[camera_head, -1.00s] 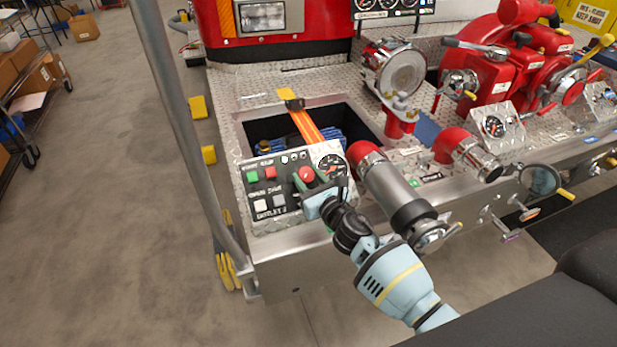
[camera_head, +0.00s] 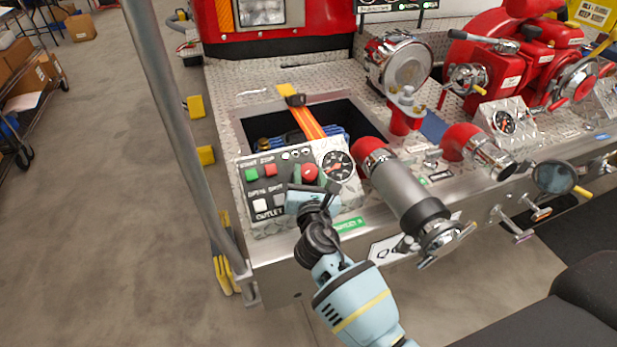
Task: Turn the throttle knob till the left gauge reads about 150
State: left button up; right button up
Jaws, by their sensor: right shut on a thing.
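The panel (camera_head: 247,216) stands on the front edge of the bumper deck. It carries push buttons, a red throttle knob (camera_head: 310,173) and a round gauge (camera_head: 337,166) with a dark face and white rim. The gauge's needle and numbers are too small to read. My right gripper (camera_head: 308,186) reaches up from below, its fingers shut on the red knob, whose top shows between them. The gripper hides part of the panel's lower middle. Another gauge (camera_head: 503,122) sits on a box farther right. My left gripper is not in view.
A large pipe with a red elbow (camera_head: 405,190) runs close to the right of the panel. A well with an orange strap (camera_head: 306,123) lies behind it. A grey post (camera_head: 180,130) stands at the left. The floor (camera_head: 110,230) at left is clear.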

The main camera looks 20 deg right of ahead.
jog(key=shift+a+m+g+h+b, duration=0.1)
jog(key=shift+m+g+h+b, duration=0.25)
jog(key=shift+m+g+h, duration=0.95)
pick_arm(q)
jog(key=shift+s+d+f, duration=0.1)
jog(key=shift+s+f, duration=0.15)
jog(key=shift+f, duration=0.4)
pick_arm(e)
jog(key=shift+m+t+h, duration=0.4)
jog(key=shift+m, duration=0.3)
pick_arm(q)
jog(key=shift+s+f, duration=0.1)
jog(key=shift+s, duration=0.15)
pick_arm(e)
jog(key=o, duration=1)
jog(key=shift+c, duration=0.2)
